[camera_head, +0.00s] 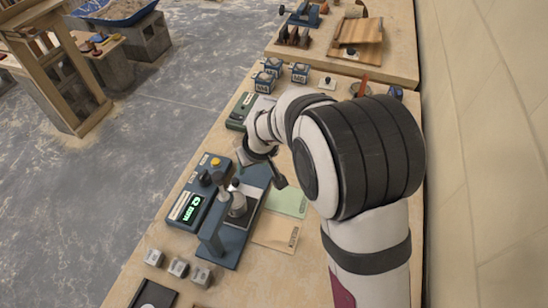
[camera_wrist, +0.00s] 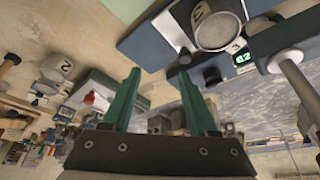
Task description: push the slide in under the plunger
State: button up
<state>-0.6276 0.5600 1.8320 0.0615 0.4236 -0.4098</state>
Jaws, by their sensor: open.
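The blue testing device (camera_head: 231,242) stands on the bench in the head view, with a long flat base. A grey cup (camera_head: 238,206) sits on it near the upright plunger part (camera_head: 235,184). In the wrist view a numbered grey cup (camera_wrist: 219,28) stands on a blue plate (camera_wrist: 160,36), which looks like the slide. A silver rod (camera_wrist: 303,82) is at the right, apart from the cup in the picture. My gripper (camera_wrist: 160,88) is open, its two green fingers empty and below the plate in this picture. In the head view my arm partly hides the gripper near the device's far end.
A control box with a green display (camera_head: 187,207) stands left of the device. Small grey cubes (camera_head: 178,267) lie in front. Green and tan cards (camera_head: 275,233) lie to the right. Several numbered blue-and-grey blocks (camera_head: 264,82) stand beyond. The wall is close on the right.

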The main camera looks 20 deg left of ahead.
jog(key=w+d+r, duration=0.1)
jog(key=d+r, duration=0.2)
jog(key=d, duration=0.3)
jog(key=shift+w+d+r, duration=0.15)
jog(key=shift+r, duration=0.25)
jog(key=n+g, duration=0.5)
jog(key=n, duration=0.8)
send_near(235, 180)
jog(key=shift+n+y, duration=0.3)
jog(key=shift+y, duration=0.2)
jog(key=x, duration=0.8)
jog(key=shift+d+f, duration=0.3)
jog(key=shift+f, duration=0.15)
grip_shut()
